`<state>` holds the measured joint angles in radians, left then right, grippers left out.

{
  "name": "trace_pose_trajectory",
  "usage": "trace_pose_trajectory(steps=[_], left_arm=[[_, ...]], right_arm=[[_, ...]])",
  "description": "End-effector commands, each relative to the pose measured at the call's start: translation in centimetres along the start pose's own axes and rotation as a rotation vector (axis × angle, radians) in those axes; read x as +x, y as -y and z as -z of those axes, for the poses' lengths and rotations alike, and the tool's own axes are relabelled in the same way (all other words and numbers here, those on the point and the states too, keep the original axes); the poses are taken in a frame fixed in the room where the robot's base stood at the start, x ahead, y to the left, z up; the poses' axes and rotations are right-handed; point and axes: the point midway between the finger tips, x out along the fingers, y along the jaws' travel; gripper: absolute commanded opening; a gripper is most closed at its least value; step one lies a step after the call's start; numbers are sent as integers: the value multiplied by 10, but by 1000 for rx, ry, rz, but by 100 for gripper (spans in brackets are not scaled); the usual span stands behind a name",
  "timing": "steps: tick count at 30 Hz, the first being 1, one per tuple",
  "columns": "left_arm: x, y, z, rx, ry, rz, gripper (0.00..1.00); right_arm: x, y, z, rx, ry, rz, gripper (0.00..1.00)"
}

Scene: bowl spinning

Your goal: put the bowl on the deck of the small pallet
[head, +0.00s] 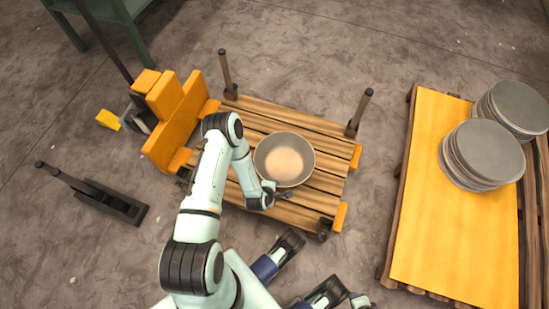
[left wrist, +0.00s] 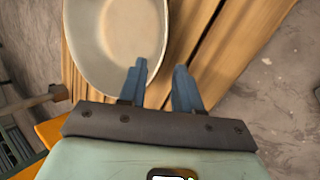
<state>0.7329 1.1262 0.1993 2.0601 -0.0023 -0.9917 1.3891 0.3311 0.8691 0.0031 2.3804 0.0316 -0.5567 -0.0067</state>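The bowl (head: 285,158), round and grey with a lighter inside, sits upright on the wooden slatted deck of the small pallet (head: 324,184). My left gripper (head: 284,194) is at the bowl's near rim, low over the deck. In the left wrist view the bowl (left wrist: 110,45) fills the upper left. The two blue fingers of my left gripper (left wrist: 161,78) are apart there, one overlapping the bowl's edge and the other over the slats. Whether a finger touches the rim cannot be told.
Upright posts (head: 360,112) stand at the pallet's corners, and an orange block structure (head: 175,115) is at its left end. A yellow-topped pallet (head: 425,210) with stacked grey discs (head: 483,153) stands at the right. Bare floor lies between the pallets.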

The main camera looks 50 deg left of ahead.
Motion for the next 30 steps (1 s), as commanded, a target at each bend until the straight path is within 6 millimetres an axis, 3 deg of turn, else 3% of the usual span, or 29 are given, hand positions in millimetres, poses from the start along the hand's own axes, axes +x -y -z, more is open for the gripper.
trace_pose_trajectory(steps=[5, 12, 18, 23, 30], left_arm=[[-16, 12, -20, 257, 47, 72, 33], [-64, 51, -58, 1010, 231, 244, 33], [-103, 74, -70, 1497, 405, 317, 33], [-118, 83, -72, 1672, 479, 333, 33], [-120, 84, -72, 1699, 492, 335, 33]], right_arm=[[-1, 2, 2, -2, -7, 3, 43], [-1, 1, 2, -1, -6, 2, 43], [-1, 1, 2, -1, -5, 2, 43], [-1, 1, 1, 0, -5, 2, 43], [-1, 1, 1, 0, -5, 2, 43]])
